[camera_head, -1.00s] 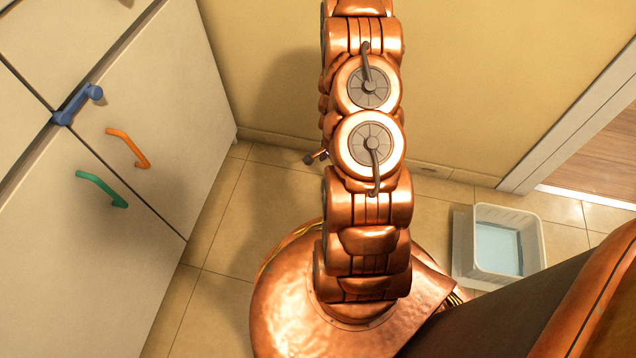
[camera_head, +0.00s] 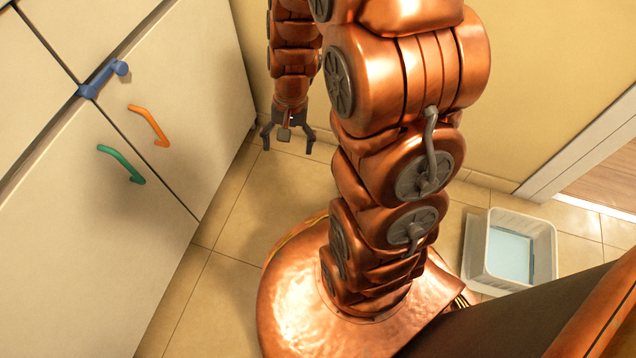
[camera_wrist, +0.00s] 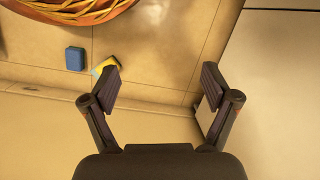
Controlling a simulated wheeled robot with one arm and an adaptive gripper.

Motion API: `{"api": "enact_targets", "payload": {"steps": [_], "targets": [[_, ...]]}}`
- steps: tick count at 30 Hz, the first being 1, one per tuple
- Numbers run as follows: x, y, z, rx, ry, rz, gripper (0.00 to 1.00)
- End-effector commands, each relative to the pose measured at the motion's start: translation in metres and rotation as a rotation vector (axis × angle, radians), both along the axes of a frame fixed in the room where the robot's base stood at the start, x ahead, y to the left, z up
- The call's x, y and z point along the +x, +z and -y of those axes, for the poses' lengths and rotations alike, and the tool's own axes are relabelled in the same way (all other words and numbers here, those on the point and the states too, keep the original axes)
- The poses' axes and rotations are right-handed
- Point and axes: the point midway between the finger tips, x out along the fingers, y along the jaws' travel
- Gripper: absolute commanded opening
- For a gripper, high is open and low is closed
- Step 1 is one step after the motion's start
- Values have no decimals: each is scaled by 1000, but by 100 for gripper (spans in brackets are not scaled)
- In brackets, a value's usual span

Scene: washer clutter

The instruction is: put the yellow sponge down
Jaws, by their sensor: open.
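The yellow sponge (camera_wrist: 105,66) shows in the wrist view, on the tiled floor just beyond the left fingertip, which hides part of it. It is apart from any grip, and I cannot tell if the finger touches it. It does not show in the head view. My gripper (camera_wrist: 162,82) is open, with nothing between its fingers. In the head view my gripper (camera_head: 288,138) hangs down, fingers spread, between the cabinet and my arm, near the back wall.
A blue block (camera_wrist: 75,59) lies beside the sponge. The cabinet (camera_head: 165,110) with blue, orange and green handles stands at left. A white bin (camera_head: 512,250) with something light blue inside stands at right. A doorway (camera_head: 600,170) opens beyond it. Floor beside the cabinet is clear.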

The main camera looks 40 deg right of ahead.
Motion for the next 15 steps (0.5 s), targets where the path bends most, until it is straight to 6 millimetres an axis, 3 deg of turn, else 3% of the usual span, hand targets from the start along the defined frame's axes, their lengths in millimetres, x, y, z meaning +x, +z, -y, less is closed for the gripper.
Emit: {"api": "enact_targets", "payload": {"steps": [6, 15], "targets": [[-44, 47, -32, -1, 219, -19, 87], [-117, 96, -53, -25, 497, -60, 87]]}}
